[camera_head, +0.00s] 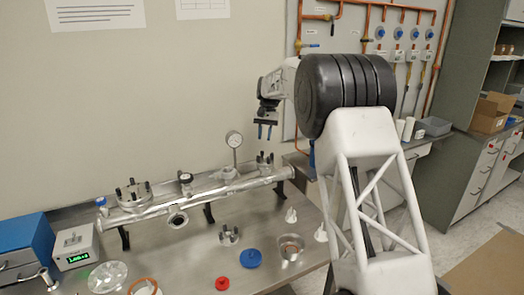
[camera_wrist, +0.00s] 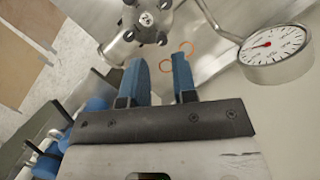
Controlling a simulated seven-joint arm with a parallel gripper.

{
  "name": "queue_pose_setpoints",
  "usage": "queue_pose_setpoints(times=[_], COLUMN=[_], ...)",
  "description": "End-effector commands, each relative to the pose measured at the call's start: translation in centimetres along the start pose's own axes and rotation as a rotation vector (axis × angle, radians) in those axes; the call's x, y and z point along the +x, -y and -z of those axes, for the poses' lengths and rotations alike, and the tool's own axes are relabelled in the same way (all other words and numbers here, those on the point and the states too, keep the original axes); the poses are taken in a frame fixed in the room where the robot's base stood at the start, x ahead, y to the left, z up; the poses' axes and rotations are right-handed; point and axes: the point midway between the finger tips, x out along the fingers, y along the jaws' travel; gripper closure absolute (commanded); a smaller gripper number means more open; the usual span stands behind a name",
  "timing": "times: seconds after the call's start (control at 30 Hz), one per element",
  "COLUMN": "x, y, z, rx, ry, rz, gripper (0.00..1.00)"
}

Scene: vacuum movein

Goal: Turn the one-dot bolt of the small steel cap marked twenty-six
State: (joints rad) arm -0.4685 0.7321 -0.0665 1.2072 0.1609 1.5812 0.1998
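A small round steel cap (camera_wrist: 147,20) with dark bolts around its rim shows at the top of the wrist view, cut by the frame edge. A dark mark sits at its centre, too small to read surely. Single dots by the bolts cannot be made out. In the head view, a small bolted flange (camera_head: 264,161) stands at the right end of the steel tube, below my gripper (camera_head: 265,136). My gripper (camera_wrist: 160,65) has two blue fingers, apart with nothing between them. It is above the flange, not touching it.
A dial gauge (camera_head: 234,140) on a stem stands left of my gripper; it is close by in the wrist view (camera_wrist: 275,50). A larger bolted flange (camera_head: 132,192) sits on the tube's left end. Loose red (camera_head: 222,283) and blue (camera_head: 251,258) parts lie on the bench.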

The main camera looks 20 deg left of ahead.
Motion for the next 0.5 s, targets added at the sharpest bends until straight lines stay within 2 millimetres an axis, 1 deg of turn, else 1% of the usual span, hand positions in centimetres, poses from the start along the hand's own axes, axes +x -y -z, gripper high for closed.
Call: queue_pose_setpoints(times=[0.03,0.2,0.3,0.5], x=[-0.2,-0.9,-1.2,-1.5], y=[0.6,1.7,2.1,2.2], z=[0.3,0.7,0.8,0.8], rx=[-0.066,-0.256,-0.318,-0.355], ry=[0.007,0.044,0.061,0.071], rz=[-0.043,-0.166,-0.207,-0.231], gripper=[0.74,0.74,0.74,0.74])
